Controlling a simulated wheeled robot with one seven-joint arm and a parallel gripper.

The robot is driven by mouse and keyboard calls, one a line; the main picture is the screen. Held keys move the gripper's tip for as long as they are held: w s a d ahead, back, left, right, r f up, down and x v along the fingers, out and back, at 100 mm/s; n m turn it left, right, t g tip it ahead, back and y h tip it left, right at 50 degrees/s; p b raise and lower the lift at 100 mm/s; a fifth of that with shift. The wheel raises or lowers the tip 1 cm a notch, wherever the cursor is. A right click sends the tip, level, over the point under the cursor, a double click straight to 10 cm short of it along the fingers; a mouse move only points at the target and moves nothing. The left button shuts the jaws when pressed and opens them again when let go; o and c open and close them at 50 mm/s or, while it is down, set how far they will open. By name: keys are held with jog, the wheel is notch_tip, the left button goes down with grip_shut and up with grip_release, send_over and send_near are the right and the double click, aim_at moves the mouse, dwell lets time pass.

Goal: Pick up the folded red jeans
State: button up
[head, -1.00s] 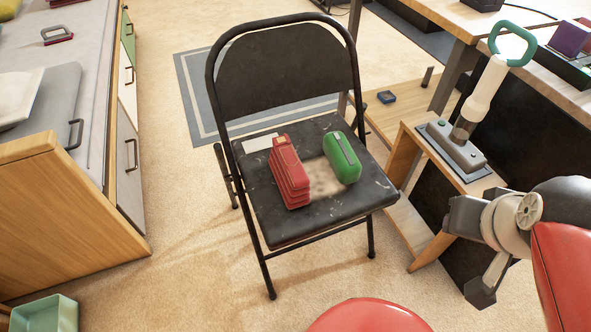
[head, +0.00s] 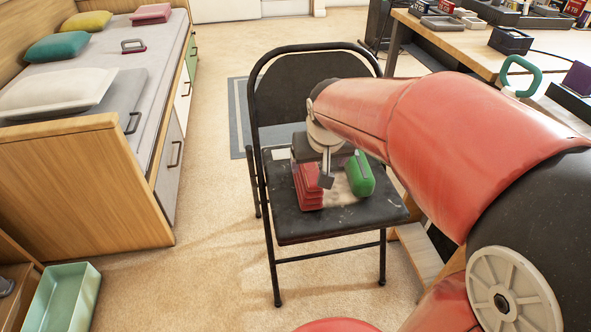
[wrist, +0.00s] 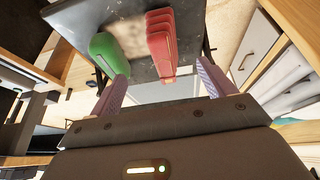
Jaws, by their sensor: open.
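The folded red jeans (head: 307,190) lie as a layered stack on the black folding chair's seat (head: 335,222), left of the green case (head: 359,176). In the wrist view the jeans (wrist: 162,45) show between and beyond the two fingers, right of the green case (wrist: 107,52). My gripper (head: 312,172) is over the chair, right at the jeans, and hides part of their top. In the wrist view my gripper (wrist: 161,72) is open, with one finger to each side of the jeans' near end. I cannot tell whether a finger touches them.
The green case stands close to one finger. The chair's backrest (head: 310,95) rises behind the seat. A desk (head: 455,45) is at the right and a bed (head: 75,150) at the left. A green bin (head: 65,300) is on the lower left. Carpet is clear between bed and chair.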

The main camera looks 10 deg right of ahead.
send_near(307, 166)
jog(key=x, duration=0.4)
jog(key=shift+w+d+f, duration=0.1)
jog(key=shift+f, duration=0.3)
jog(key=b+x, duration=0.1)
jog(key=x, duration=0.7)
jog(key=shift+f, duration=0.1)
jog(key=c, duration=1.4)
jog(key=shift+o, duration=0.2)
